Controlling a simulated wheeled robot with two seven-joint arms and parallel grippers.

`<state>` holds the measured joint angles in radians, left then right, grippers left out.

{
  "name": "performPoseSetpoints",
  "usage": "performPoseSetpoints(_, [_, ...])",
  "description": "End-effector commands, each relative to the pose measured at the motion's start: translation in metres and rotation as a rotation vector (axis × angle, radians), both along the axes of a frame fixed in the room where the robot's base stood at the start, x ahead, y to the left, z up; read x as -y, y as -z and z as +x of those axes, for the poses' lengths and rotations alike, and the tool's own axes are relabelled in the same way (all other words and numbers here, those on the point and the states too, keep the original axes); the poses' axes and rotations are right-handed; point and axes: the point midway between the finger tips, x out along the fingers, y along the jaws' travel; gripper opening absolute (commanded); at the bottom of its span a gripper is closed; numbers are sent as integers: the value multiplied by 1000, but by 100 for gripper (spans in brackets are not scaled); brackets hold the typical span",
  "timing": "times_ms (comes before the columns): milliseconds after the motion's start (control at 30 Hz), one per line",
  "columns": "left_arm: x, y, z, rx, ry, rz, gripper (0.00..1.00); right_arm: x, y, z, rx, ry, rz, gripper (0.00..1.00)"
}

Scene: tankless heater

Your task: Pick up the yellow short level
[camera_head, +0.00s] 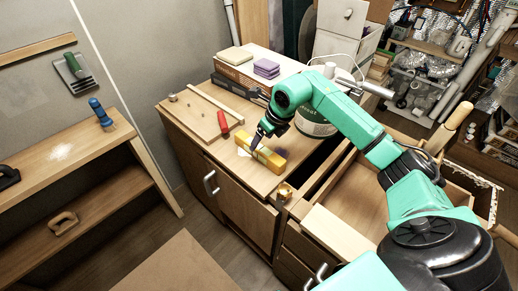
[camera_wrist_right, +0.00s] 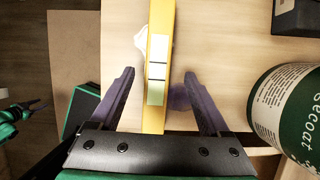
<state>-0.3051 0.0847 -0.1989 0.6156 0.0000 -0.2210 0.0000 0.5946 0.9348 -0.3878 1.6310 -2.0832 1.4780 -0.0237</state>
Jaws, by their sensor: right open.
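The yellow short level (camera_head: 270,158) lies on the wooden cabinet top (camera_head: 205,138). My right gripper (camera_head: 256,142) is over the level in the head view. In the right wrist view, the level (camera_wrist_right: 159,75) runs lengthwise between the two spread fingers of the right gripper (camera_wrist_right: 159,75), with a gap on each side. Its pale vial strip with dark lines faces the camera. The fingers are open and hold nothing; their exact height over the top is hard to tell. My left gripper (camera_wrist_right: 35,106) shows small at the left edge of the right wrist view; its jaw state is unclear.
A large labelled can (camera_wrist_right: 290,110) stands to the right of the level. A red-handled tool (camera_head: 223,122) lies behind it to the left. A small brass-coloured object (camera_head: 285,191) sits near the front corner. An open drawer (camera_head: 345,215) is to the right.

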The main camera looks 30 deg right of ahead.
Motion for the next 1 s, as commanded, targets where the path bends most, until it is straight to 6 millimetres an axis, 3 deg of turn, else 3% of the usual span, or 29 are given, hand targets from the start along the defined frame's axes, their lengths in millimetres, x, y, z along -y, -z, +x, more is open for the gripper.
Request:
performPoseSetpoints(100, [3,-16,14,24,-1,-4,50,-5,18,4,-7,-2,5,80])
performPoseSetpoints(233, [4,-18,14,24,0,-6,50,-7,40,12,-2,-2,4,80])
performPoseSetpoints(467, [5,-16,10,17,-1,-8,50,-6,45,14,-1,-1,0,80])
performPoseSetpoints(667, [5,-16,6,11,-1,-8,50,-6,44,14,0,-1,1,4])
performPoseSetpoints(700, [5,-16,6,10,-1,-7,50,-6,44,14,0,-1,1,0])
performPoseSetpoints(1000, [5,-15,5,8,0,-8,50,-6,42,14,2,-1,1,0])
